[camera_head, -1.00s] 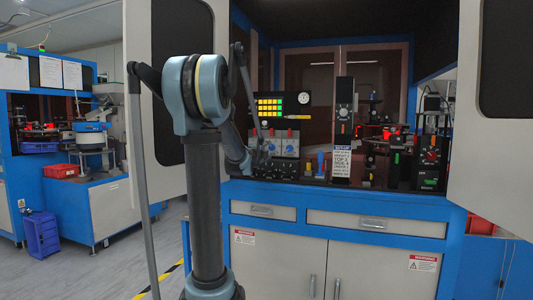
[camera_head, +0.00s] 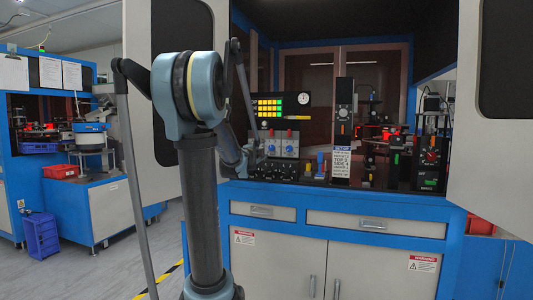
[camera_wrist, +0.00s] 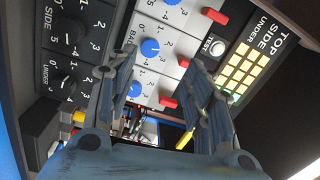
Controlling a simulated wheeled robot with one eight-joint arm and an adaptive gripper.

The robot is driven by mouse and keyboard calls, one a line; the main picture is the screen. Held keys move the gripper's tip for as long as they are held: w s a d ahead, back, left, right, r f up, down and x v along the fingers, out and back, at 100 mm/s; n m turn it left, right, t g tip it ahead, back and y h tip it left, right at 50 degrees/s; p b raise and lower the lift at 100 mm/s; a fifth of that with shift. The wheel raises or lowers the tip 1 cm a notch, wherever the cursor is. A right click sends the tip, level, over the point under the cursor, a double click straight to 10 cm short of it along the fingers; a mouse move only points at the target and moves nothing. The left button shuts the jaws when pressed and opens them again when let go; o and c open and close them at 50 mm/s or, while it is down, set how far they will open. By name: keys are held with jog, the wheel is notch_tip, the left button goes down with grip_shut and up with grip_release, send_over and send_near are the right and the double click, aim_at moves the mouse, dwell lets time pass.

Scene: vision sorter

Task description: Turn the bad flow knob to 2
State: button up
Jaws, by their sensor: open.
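Blue knobs on white dial plates show in the wrist view. The one by the "BAD" lettering, the bad flow knob (camera_wrist: 150,48), lies beyond my fingertips, between them in the picture. A second blue knob (camera_wrist: 134,89) lies below it, partly beside my left finger. My gripper (camera_wrist: 160,64) is open, with nothing between its fingers; I cannot tell whether a finger touches the panel. The knob's exact setting is too small to read. In the head view, the white plates with blue knobs (camera_head: 287,146) stand just right of my wrist, and my gripper's fingers cannot be made out.
Red switches (camera_wrist: 183,61) sit beside the blue knobs. Black knobs (camera_wrist: 70,31) marked SIDE and UNDER are at left. A TEST button (camera_wrist: 217,47) and a yellow button grid (camera_wrist: 240,66) are at right. A black upright unit (camera_head: 344,105) stands right of the plates.

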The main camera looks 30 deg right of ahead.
jog(key=w+a+r+n+t+y, duration=0.1)
jog(key=w+a+n+t+y, duration=0.3)
jog(key=n, duration=1.1)
jog(key=n+g+h, duration=0.4)
jog(key=n+g, duration=0.1)
jog(key=n, duration=2.3)
send_near(271, 148)
jog(key=x, duration=0.8)
jog(key=shift+w+d+r, duration=0.15)
jog(key=shift+d, duration=0.2)
jog(key=shift+c, duration=0.2)
